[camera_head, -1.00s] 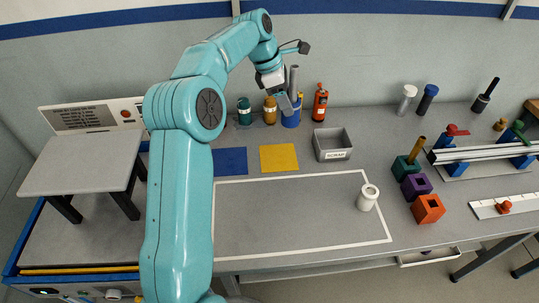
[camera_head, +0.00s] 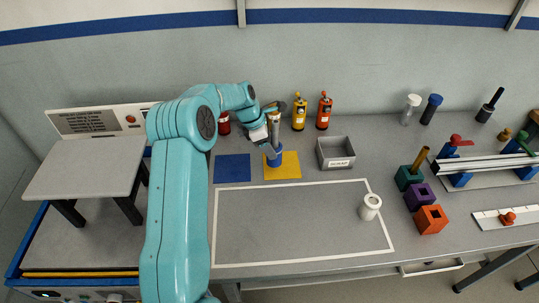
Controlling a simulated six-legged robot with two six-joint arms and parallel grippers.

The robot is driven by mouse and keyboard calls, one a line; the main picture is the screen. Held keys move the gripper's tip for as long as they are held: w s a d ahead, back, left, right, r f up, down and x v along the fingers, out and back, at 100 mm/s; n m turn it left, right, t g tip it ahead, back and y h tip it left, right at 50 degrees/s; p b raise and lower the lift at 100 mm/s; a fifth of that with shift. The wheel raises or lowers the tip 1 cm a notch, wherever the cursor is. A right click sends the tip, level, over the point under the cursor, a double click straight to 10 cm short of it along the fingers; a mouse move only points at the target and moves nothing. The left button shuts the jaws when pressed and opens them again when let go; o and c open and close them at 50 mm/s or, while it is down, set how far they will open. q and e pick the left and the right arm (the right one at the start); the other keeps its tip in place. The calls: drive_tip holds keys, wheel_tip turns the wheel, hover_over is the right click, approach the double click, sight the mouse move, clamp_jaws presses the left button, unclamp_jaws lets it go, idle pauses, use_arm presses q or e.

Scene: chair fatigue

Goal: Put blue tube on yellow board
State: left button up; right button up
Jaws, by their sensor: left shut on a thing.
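The blue tube (camera_head: 275,158), with a grey rod (camera_head: 276,130) standing up from it, appears at the yellow board (camera_head: 289,171). My left gripper (camera_head: 272,150) is shut on the tube from the left and hides part of it. The tube looks upright, and its lower end overlaps the board's upper left part in the picture. I cannot tell whether it touches the board. My right gripper is not in view.
A blue board (camera_head: 231,168) lies left of the yellow one, and a grey scrap bin (camera_head: 335,153) stands to the right. Red (camera_head: 323,112) and yellow (camera_head: 299,113) bottles stand behind. A white-outlined area (camera_head: 290,225) in front is mostly clear, with a white cylinder (camera_head: 370,206) at its right.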

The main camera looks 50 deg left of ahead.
use_arm(q)
wheel_tip(320, 180, down, 4)
drive_tip(key=shift+f, duration=0.4)
drive_tip(key=o, duration=1.1)
drive_tip(key=shift+f, duration=0.15)
drive_tip(key=shift+r+p, duration=0.25)
drive_tip(key=shift+p, duration=0.05)
drive_tip(key=b+v, duration=0.1)
drive_tip(key=v, duration=1.1)
